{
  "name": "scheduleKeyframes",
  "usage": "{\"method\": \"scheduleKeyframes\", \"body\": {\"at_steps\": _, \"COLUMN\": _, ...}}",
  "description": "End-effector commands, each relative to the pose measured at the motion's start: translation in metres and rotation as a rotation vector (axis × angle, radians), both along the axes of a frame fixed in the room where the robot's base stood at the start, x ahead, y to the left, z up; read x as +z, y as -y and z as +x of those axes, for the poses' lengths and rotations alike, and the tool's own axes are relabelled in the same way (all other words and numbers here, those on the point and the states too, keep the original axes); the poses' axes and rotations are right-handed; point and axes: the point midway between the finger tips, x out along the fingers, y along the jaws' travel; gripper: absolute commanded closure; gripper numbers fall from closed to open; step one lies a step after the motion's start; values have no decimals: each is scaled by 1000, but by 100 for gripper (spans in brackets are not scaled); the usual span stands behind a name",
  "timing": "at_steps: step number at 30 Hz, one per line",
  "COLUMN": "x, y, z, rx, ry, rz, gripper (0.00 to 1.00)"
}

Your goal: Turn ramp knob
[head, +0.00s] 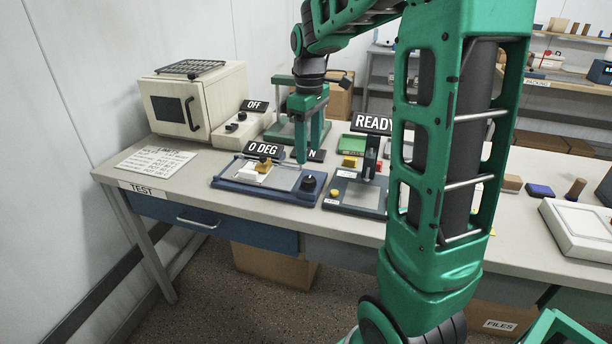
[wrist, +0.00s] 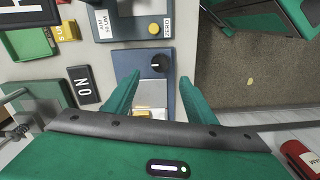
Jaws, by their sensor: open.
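The ramp knob (head: 308,184) is a round black knob at the right end of the blue ramp device (head: 235,186), under a "0 DEG" sign (head: 264,149). In the wrist view the knob (wrist: 158,65) shows just beyond and between my fingertips, with a white pointer mark. My gripper (head: 309,155) points down above the ramp device; in the wrist view its green fingers (wrist: 130,80) are spread apart with nothing between them. The knob appears apart from both fingers. A white block and a yellow piece (head: 263,164) sit on the ramp plate.
A gauge device (head: 350,200) with a "READY" sign stands close to the right of the ramp device. An oven (head: 195,100) and an "OFF" box (head: 240,130) stand behind left. A paper sheet (head: 155,161) lies on the left of the table.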

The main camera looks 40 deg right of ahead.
Motion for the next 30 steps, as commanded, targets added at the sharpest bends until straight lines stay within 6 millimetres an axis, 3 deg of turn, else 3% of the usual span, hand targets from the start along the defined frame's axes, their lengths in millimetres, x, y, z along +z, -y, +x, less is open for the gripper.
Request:
{"method": "scheduleKeyframes", "body": {"at_steps": 9, "x": -57, "y": 0, "z": -1, "rx": -3, "ry": -4, "rz": 1, "gripper": 49}}
{"method": "scheduleKeyframes", "body": {"at_steps": 15, "x": -81, "y": 0, "z": -1, "rx": -3, "ry": -2, "rz": 0, "gripper": 49}}
{"method": "scheduleKeyframes", "body": {"at_steps": 28, "x": -90, "y": 0, "z": -1, "rx": -3, "ry": -1, "rz": 0, "gripper": 49}}
{"method": "scheduleKeyframes", "body": {"at_steps": 30, "x": -90, "y": 0, "z": -1, "rx": -3, "ry": -1, "rz": 0, "gripper": 63}}
